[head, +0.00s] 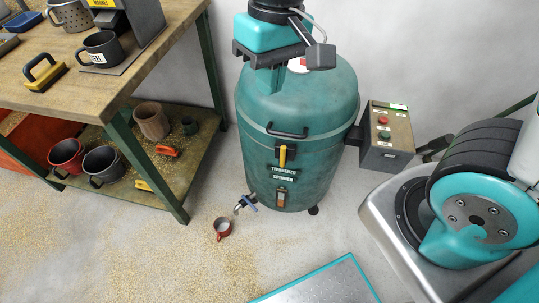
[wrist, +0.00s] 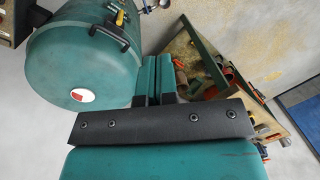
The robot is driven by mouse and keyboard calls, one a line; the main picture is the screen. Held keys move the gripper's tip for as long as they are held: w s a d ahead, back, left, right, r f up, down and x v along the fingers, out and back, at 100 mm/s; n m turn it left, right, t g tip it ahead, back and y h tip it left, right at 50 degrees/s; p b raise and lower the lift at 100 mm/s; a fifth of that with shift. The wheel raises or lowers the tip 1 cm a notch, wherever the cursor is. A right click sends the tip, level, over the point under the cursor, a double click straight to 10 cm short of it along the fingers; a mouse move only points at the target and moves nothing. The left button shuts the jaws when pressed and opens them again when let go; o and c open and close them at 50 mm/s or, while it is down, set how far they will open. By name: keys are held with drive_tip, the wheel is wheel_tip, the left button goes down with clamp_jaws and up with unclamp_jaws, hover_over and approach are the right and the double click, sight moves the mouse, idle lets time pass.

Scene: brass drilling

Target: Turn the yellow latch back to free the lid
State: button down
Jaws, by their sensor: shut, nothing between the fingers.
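The green spinner drum (head: 262,165) stands on the floor with its domed lid (head: 325,95) down on it. The lid has a black handle (head: 287,134) at its front and a round red-and-white mark. The yellow latch (head: 283,156) is upright on the drum front, just below the handle. In the wrist view the lid (wrist: 65,60) is at upper left, and the latch (wrist: 120,18) is a small yellow piece beside the handle. My gripper (head: 268,82) is over the lid top, apart from the latch. Its teal fingers are together and empty in the wrist view (wrist: 157,62).
A control box (head: 388,140) with red and green buttons sticks out right of the drum. A wooden bench (head: 110,85) with mugs and a lower shelf stands left.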

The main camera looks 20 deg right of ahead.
drive_tip(key=w+a+f+m+h+b, duration=0.1)
drive_tip(key=w+f+m+h+b, duration=0.2)
drive_tip(key=w+f, duration=0.6)
drive_tip(key=m+g+h+b, duration=0.1)
drive_tip(key=m+h+b, duration=0.1)
drive_tip(key=m+b, duration=0.25)
approach(280, 160)
wheel_tip(280, 160, down, 5)
drive_tip(key=w+a, duration=0.2)
drive_tip(key=s+d, duration=0.2)
drive_tip(key=d, duration=0.1)
drive_tip(key=shift+s+d+p, duration=0.15)
drive_tip(key=shift+d+p, duration=0.1)
drive_tip(key=shift+p, duration=0.05)
drive_tip(key=shift+a+r, duration=0.1)
